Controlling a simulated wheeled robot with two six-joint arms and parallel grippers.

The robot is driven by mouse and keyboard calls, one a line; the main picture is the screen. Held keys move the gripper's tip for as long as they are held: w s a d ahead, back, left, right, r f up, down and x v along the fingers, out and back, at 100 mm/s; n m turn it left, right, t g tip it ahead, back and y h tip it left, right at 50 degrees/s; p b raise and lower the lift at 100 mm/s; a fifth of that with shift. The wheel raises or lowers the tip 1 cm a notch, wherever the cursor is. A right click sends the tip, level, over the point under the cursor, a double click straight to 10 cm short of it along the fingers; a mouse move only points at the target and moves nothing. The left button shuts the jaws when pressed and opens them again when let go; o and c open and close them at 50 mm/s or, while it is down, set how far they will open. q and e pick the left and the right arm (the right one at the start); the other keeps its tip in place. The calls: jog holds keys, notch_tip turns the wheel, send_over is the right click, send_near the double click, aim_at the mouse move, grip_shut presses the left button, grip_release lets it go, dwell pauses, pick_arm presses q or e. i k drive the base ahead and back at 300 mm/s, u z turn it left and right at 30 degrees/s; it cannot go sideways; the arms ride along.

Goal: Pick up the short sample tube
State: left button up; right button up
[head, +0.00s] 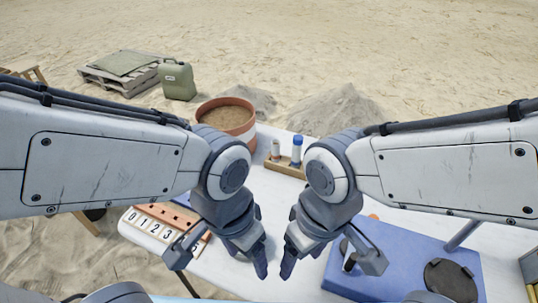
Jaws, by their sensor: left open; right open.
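The short sample tube (275,150) stands upright in a small wooden rack (287,169) at the back of the white table. It is pale with a reddish-brown top. A taller white tube with a blue cap (297,150) stands to its right in the same rack. My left gripper (260,262) points down over the front middle of the table, open and empty. My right gripper (288,262) points down just to its right, also open and empty. Both grippers are well in front of the rack and apart from the tubes.
A terracotta pot of sand (227,117) stands behind the rack's left. A numbered board (150,228) lies at left. The table (270,206) is bare between rack and grippers.

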aim_at(275, 143)
jog(key=u, duration=0.05)
jog(key=k, duration=1.45)
jog(key=u, duration=0.65)
jog(key=i, duration=1.6)
jog(key=z, duration=0.65)
